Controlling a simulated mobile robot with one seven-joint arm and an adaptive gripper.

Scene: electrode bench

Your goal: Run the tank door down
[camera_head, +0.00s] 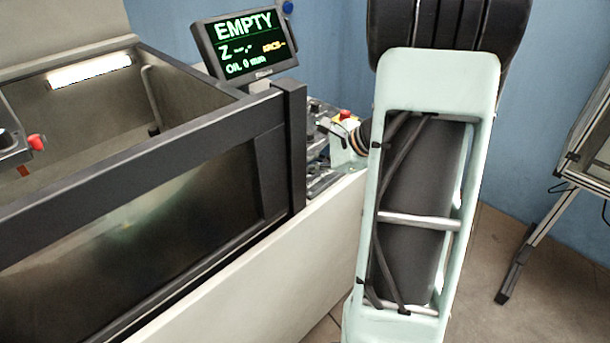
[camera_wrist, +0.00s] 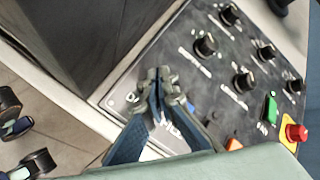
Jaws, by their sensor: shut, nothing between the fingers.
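The tank door (camera_head: 180,230) is a dark-framed, murky see-through panel. It stands across the front of the tank (camera_head: 60,68) in the head view, its top bar level with the tank's rim. In the wrist view my gripper (camera_wrist: 157,80) has its fingers together, with nothing seen between them. The fingertips are over the left part of the black control panel (camera_wrist: 215,75), close to a partly covered white label. The fingers hide what lies under them, and I cannot tell whether they touch it.
A screen (camera_head: 246,45) above the tank's right end reads EMPTY. Black knobs (camera_wrist: 205,45), a green button (camera_wrist: 270,108), an orange button (camera_wrist: 233,144) and a red mushroom button (camera_wrist: 295,132) stand around my gripper on the panel.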

